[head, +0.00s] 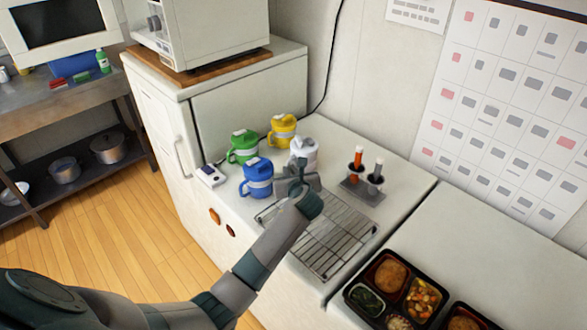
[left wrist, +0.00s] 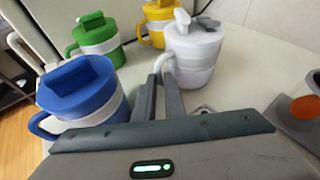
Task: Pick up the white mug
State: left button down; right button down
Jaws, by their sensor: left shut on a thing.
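The white mug (head: 305,147) stands upright on the counter, behind the wire rack; in the left wrist view (left wrist: 197,52) it is straight ahead, with its handle side toward my fingers. My left gripper (head: 299,164) reaches it from the front. In the left wrist view the fingertips (left wrist: 164,76) are close together at the mug's handle, shut on it. The fingers hide part of the handle. I cannot tell whether the base touches the counter. My right gripper is in neither view.
A blue mug (head: 257,178), a green mug (head: 243,148) and a yellow mug (head: 283,131) stand close by on the left and behind. The wire rack (head: 335,240) lies in front. A grey holder (head: 362,190) with two bottles stands right. A bento tray (head: 432,322) is at front right.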

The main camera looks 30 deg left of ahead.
aim_at(289, 162)
pick_arm(q)
jog(key=shift+r, duration=0.6)
notch_tip(289, 162, up, 2)
jog(key=shift+w+a+r+b, duration=0.1)
jog(key=shift+r+b, duration=0.05)
jog(key=shift+b, duration=0.35)
jog(key=r+b+v, duration=0.1)
jog(key=r+v, duration=0.1)
jog(key=v, duration=1.1)
jog(key=shift+r+b, duration=0.3)
jog(key=shift+b, duration=0.1)
jog(key=shift+w, duration=0.1)
